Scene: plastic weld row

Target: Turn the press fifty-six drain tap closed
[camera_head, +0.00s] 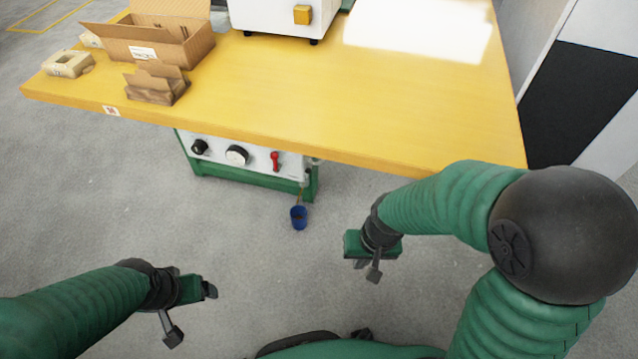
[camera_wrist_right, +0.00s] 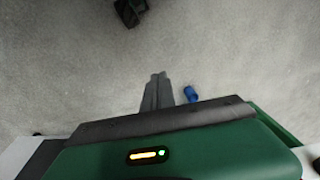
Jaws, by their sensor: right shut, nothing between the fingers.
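Under the yellow table, a white control panel (camera_head: 216,153) carries two dark knobs and a red lever handle (camera_head: 275,161), which stands about upright. At the panel's right end is a small dark fitting (camera_head: 308,172), perhaps the drain tap; its setting is too small to tell. A blue cup (camera_head: 299,217) sits on the floor below it and also shows in the right wrist view (camera_wrist_right: 190,94). My right gripper (camera_head: 374,273) is shut and empty, right of and nearer than the cup, touching nothing. In the right wrist view its fingers (camera_wrist_right: 158,90) are together.
The yellow table (camera_head: 330,100) overhangs the panel. On it are an open cardboard box (camera_head: 158,45), a smaller box (camera_head: 155,84), a light carton (camera_head: 68,63) and a white machine (camera_head: 275,15).

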